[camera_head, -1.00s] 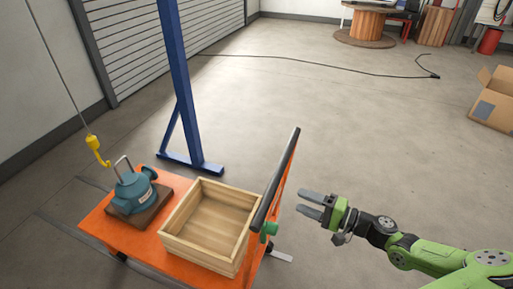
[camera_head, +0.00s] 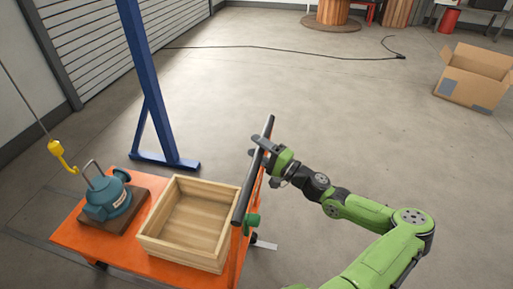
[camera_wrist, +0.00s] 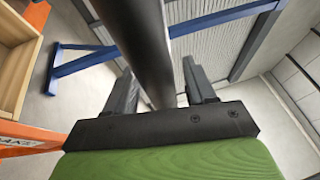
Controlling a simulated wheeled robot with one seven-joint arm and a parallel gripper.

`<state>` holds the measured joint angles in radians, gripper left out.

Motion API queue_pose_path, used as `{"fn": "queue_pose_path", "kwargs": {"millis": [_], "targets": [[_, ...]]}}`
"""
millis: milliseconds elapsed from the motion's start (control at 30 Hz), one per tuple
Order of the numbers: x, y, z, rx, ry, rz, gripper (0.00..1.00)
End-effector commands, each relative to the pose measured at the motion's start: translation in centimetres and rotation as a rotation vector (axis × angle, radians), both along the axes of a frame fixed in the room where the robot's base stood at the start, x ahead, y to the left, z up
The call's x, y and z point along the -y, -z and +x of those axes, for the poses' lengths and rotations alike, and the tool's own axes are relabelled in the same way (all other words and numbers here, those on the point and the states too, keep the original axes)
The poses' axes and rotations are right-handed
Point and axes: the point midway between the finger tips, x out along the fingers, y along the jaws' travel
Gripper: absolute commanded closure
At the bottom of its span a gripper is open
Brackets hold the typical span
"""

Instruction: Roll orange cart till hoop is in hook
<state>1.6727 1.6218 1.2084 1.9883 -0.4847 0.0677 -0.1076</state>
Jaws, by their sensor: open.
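The orange cart (camera_head: 128,256) stands at lower left in the head view, with a black push bar (camera_head: 254,170) at its right end. A teal pump (camera_head: 106,196) with a grey hoop (camera_head: 92,171) on top sits on the cart's left part. A yellow hook (camera_head: 62,157) hangs on a cable left of the hoop, apart from it. My gripper (camera_head: 262,145) is open at the push bar. In the wrist view the bar (camera_wrist: 146,50) passes between the open fingers (camera_wrist: 158,88). Whether they touch it I cannot tell.
A wooden crate (camera_head: 187,258) sits on the cart beside the pump. A blue post (camera_head: 145,80) with a foot stands behind the cart. A black cable (camera_head: 290,49) lies on the far floor. A cardboard box (camera_head: 470,80) is at right; the middle floor is clear.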

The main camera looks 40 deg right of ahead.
Motion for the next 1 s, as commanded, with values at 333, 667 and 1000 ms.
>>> {"fn": "queue_pose_path", "kwargs": {"millis": [333,667,1000], "targets": [[-0.2,-0.1,0.6,0.001,0.001,0.0,0.5],[-0.2,-0.1,0.5,0.0,0.001,0.0,1.0],[-1.6,-0.2,2.1,-0.002,-0.006,0.0,1.0]]}}
